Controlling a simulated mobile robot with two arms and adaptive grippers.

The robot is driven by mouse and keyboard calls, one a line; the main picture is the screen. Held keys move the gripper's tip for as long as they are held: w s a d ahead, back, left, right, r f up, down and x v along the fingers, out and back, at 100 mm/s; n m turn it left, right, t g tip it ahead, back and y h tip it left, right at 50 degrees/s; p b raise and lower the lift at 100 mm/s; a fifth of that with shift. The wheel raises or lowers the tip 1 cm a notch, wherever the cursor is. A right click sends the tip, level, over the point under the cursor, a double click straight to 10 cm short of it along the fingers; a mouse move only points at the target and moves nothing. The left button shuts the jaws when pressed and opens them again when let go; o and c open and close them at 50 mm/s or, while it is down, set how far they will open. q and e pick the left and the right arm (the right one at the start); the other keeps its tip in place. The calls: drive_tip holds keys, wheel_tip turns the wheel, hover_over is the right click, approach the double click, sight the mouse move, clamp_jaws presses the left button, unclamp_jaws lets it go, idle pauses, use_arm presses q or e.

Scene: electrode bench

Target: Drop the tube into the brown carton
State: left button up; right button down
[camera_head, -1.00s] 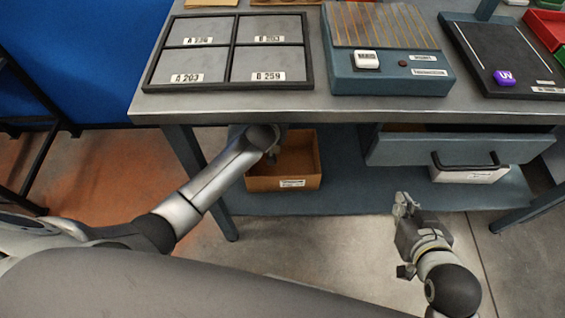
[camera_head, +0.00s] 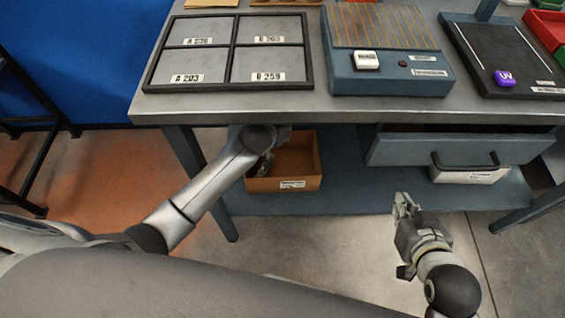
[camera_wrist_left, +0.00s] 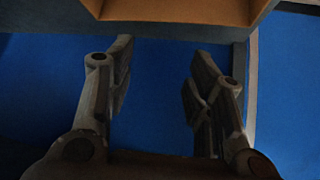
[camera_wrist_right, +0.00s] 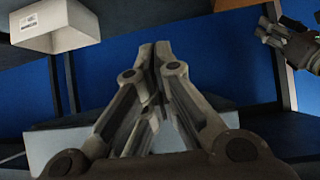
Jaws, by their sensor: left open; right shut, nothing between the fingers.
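The brown carton (camera_head: 292,184) stands open-topped on the lower shelf under the bench, with a white label on its front. Its edge also shows at the top of the left wrist view (camera_wrist_left: 175,11). My left gripper (camera_wrist_left: 163,55) is open, with nothing between its fingers, close to the carton; in the head view my own arm partly hides it at the carton's left side. My right gripper (camera_head: 403,199) is shut and empty, in front of the bench and right of the carton; it also shows in the right wrist view (camera_wrist_right: 160,48). I cannot make out the tube in any view.
The bench top (camera_head: 230,105) overhangs the shelf. A drawer (camera_head: 455,148) and a white box (camera_head: 470,175) are to the right. A divided tray (camera_head: 232,88), a blue-grey device (camera_head: 390,80) with a white block, and a black board (camera_head: 510,60) with a purple block stand above.

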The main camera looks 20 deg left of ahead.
use_arm(q)
drive_tip(key=v, duration=0.8)
drive_tip(key=shift+s+r, duration=0.15)
drive_tip(key=shift+r, duration=0.1)
